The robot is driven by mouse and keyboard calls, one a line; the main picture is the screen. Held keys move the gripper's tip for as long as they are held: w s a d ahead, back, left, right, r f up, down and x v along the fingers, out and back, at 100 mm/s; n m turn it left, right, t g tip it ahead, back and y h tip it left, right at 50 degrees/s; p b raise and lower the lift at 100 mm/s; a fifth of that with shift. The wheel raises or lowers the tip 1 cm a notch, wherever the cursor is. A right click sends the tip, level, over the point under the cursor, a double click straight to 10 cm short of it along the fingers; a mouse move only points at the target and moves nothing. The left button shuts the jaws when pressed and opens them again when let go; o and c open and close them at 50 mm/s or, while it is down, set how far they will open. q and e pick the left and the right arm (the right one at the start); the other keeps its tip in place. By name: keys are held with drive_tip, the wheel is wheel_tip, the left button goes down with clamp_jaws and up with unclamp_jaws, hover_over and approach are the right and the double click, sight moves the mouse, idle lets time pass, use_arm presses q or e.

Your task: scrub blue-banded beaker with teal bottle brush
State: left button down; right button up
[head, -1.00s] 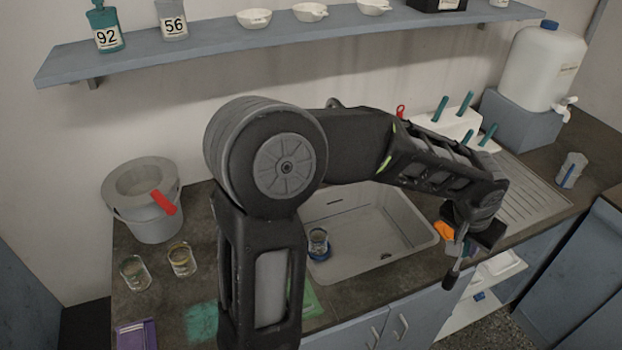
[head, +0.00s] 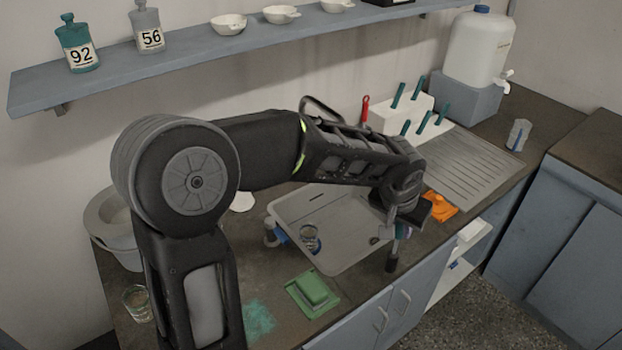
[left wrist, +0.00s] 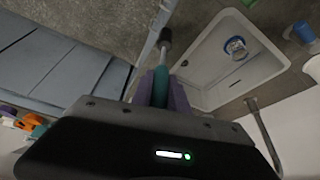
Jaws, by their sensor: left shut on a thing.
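The blue-banded beaker (head: 310,238) stands in the sink basin (head: 345,262), near its left side. It also shows in the left wrist view (left wrist: 235,47), with its blue band visible. My left gripper (head: 397,222) is shut on the teal bottle brush (head: 391,262), which hangs down with its dark head lowest. In the left wrist view the teal handle (left wrist: 160,86) sits between purple finger pads, and the dark head points away. The brush is at the sink's front right side, apart from the beaker and to its right. My right gripper is not in view.
A white holder (head: 388,120) with several teal handles stands behind the drainboard (head: 470,165). An orange item (head: 440,207) lies right of the sink. A green pad (head: 312,290) lies in front, and another beaker (head: 137,303) stands at left. A blue-ended object (head: 272,236) is beside the sink's left edge.

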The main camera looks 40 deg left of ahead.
use_arm(q)
drive_tip(key=w+a+f+n+y+b, duration=0.1)
drive_tip(key=w+a+f+n+b, duration=0.1)
drive_tip(key=a, duration=0.7)
drive_tip(key=w+a+f+n+y+b, duration=0.1)
drive_tip(key=w+a+f+b, duration=0.1)
drive_tip(key=a, duration=0.8)
drive_tip(key=w+a+f+n+y+b, duration=0.1)
drive_tip(key=w+a+f+n+b, duration=0.1)
drive_tip(key=a, duration=0.7)
drive_tip(key=shift+w+a+f+n+y, duration=0.25)
drive_tip(key=shift+w+a+n+y, duration=0.05)
drive_tip(key=shift+w+a+y, duration=0.1)
drive_tip(key=shift+f, duration=0.1)
wheel_tip(320, 180, down, 14)
drive_tip(key=b, duration=1)
drive_tip(key=shift+a+f, duration=0.2)
drive_tip(key=shift+a, duration=0.05)
drive_tip(key=shift+r, duration=0.1)
